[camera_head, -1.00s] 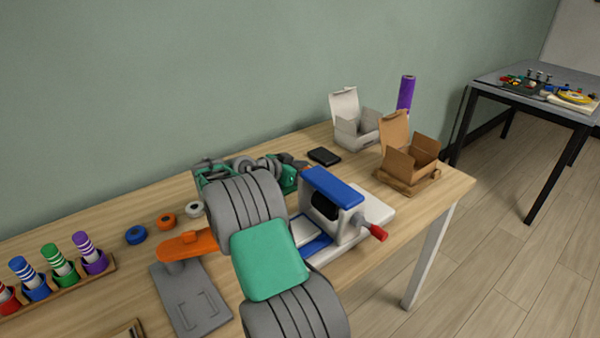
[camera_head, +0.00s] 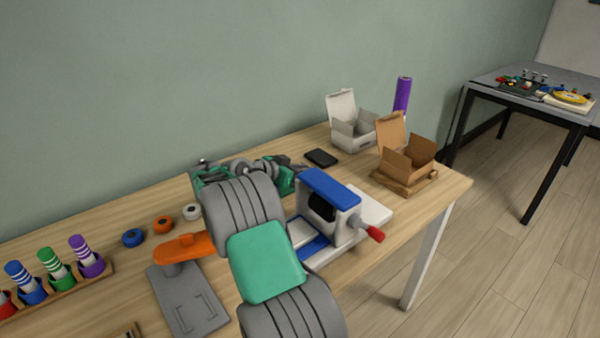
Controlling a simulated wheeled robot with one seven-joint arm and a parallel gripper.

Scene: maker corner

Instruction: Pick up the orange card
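I cannot make out an orange card in this view. My arm crosses the middle of the table and hides part of its top. The end of my arm, with my gripper (camera_head: 290,174), is beyond the grey links near the back of the table. Its fingers are too small and covered to tell whether they are open or shut, or whether they hold anything.
A blue-and-white machine with a red handle (camera_head: 333,211) stands right of my arm. An orange-levered grey tool (camera_head: 190,301) is at left, near small rolls (camera_head: 163,224) and a marker rack (camera_head: 105,270). A black flat item (camera_head: 321,158), white box (camera_head: 352,133) and cardboard box (camera_head: 407,162) stand behind.

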